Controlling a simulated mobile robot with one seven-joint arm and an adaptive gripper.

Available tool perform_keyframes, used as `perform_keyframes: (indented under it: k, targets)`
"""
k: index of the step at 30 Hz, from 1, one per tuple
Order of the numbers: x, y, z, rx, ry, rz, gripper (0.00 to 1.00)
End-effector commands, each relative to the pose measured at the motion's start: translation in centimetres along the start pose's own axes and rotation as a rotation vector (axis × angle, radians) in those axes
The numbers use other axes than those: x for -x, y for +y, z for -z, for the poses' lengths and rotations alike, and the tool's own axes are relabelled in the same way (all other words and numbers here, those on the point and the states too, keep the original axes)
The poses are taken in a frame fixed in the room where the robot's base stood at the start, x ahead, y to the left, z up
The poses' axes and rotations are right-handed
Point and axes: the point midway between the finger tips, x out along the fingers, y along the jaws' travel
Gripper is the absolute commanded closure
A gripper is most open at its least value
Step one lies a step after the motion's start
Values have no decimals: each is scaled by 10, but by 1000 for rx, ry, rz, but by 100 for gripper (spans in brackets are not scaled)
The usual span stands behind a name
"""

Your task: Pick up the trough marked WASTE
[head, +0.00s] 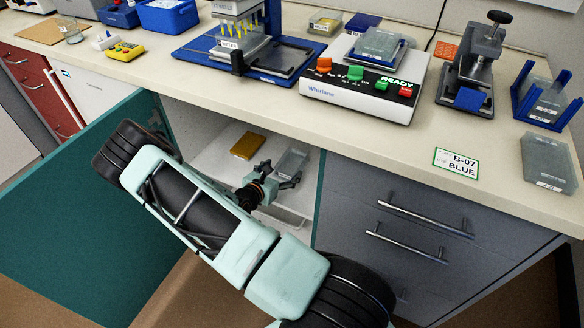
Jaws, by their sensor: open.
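My gripper (280,176) is inside the open cabinet below the bench, with its fingers apart. A clear grey, box-shaped container (293,160) lies on the cabinet shelf just beyond the fingertips. It looks like a trough, but I cannot read any WASTE marking on it, and the gripper partly covers its near end. I cannot tell whether the fingers touch it. A yellow-brown box (248,146) sits to its left on the same shelf.
The teal cabinet door (70,215) stands open on the left. Grey drawers (400,225) close off the right. On the bench (270,115) above stand a Whirlane device (345,97), a multichannel pipetting stand (240,40) and a clear labelled container (548,160).

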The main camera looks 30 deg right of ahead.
Motion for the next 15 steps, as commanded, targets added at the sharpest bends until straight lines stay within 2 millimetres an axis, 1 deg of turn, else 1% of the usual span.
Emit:
perform_keyframes:
  k: [1,8,15]
  targets:
    - [-9,0,1,-2,-2,1,23]
    - [-27,-2,0,-2,-1,1,23]
    - [-62,-3,-2,-2,-2,1,23]
